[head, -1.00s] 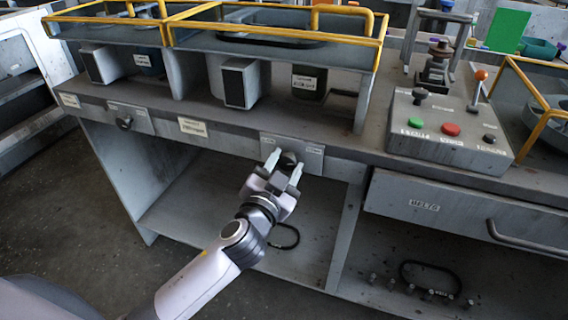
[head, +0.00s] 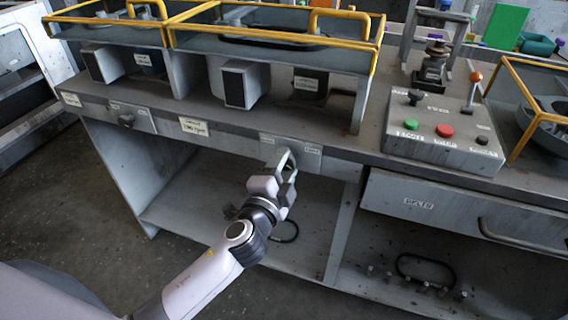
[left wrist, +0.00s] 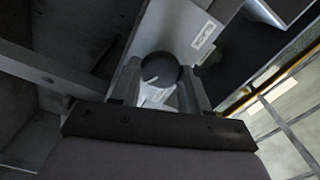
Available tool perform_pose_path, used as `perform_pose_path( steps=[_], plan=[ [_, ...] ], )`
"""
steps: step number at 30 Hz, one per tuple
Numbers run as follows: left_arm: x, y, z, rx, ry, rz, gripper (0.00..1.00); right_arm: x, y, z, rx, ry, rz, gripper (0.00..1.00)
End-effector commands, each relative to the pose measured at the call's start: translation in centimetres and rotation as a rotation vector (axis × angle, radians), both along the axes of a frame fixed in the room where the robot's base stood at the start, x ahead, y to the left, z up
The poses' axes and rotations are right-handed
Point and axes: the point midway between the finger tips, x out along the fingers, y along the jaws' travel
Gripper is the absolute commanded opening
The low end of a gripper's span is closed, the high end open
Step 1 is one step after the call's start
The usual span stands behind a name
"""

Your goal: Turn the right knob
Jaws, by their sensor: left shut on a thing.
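The right knob (left wrist: 160,71) is round and dark with a pale pointer line, in the left wrist view. It sits on a light grey panel, which shows under the workbench top in the head view (head: 311,160). My left gripper (head: 284,159) is at this knob, its fingers shut around it. In the left wrist view the two fingers of my left gripper (left wrist: 158,85) stand on either side of the knob. In the head view the gripper hides most of the knob. My right gripper is not in view.
Another dark knob (head: 127,119) is on a panel further left. A control box (head: 442,135) with green, red and black buttons and an orange-tipped lever stands on the bench at right. A drawer (head: 460,215) is below it. Yellow-railed housings (head: 270,38) stand above.

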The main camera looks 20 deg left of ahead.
Motion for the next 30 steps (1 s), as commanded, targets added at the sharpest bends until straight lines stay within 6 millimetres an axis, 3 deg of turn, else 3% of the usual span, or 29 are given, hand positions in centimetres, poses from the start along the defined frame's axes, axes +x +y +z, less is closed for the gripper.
perform_pose_path(
  steps=[20,21,23,30],
  plan=[
    [0.00,0.04,-0.07,0.065,-0.002,0.002,0.15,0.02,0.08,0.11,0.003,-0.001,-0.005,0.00],
    [-0.01,0.04,-0.07,0.065,-0.002,0.002,0.52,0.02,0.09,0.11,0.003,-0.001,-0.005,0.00],
    [0.00,0.04,-0.06,0.065,-0.002,0.002,0.71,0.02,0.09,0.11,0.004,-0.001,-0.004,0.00],
    [0.00,0.03,-0.05,0.064,-0.002,0.001,0.71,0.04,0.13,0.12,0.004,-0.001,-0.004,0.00]
  ],
)
